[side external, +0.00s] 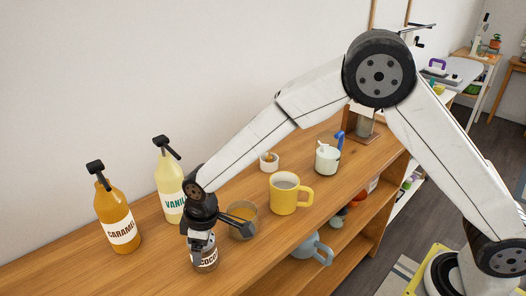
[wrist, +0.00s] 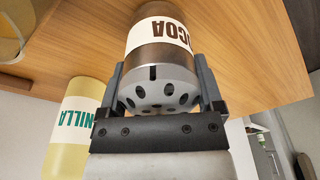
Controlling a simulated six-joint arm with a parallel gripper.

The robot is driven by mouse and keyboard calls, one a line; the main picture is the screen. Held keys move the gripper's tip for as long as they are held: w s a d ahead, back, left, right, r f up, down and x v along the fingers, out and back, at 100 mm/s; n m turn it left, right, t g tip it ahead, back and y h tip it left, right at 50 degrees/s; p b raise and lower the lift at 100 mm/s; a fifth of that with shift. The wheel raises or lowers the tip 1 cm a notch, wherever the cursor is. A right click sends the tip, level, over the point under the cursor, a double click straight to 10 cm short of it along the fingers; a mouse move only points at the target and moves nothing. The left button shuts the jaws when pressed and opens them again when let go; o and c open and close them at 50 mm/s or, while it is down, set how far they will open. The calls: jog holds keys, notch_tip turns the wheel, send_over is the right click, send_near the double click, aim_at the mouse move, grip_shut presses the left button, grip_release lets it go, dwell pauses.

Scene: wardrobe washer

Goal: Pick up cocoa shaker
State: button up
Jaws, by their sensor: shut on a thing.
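The cocoa shaker (wrist: 158,55) fills the middle of the wrist view, with a white label reading COCOA and a perforated metal top. My gripper (wrist: 162,88) has a finger on each side of the shaker's metal upper part and is shut on it. In the side view the cocoa shaker (side external: 207,261) shows below my gripper (side external: 201,243), near the front edge of the wooden shelf. The gripper hides its upper part there. The shaker looks upright; I cannot tell whether its base touches the shelf.
A caramel bottle (side external: 117,219) and a vanilla bottle (side external: 169,180) with black pumps stand to the left. A glass (side external: 243,222) is close at the right. A yellow mug (side external: 286,196), small white cup (side external: 269,164) and white container (side external: 327,160) stand farther right. A blue mug (side external: 312,248) is below.

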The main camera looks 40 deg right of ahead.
jog(key=shift+r, duration=0.45)
jog(key=s+d+r, duration=0.5)
jog(key=s+r, duration=0.6)
jog(key=s, duration=0.1)
jog(key=shift+s+d+r, duration=0.25)
jog(key=shift+s+d, duration=0.1)
jog(key=shift+d, duration=0.05)
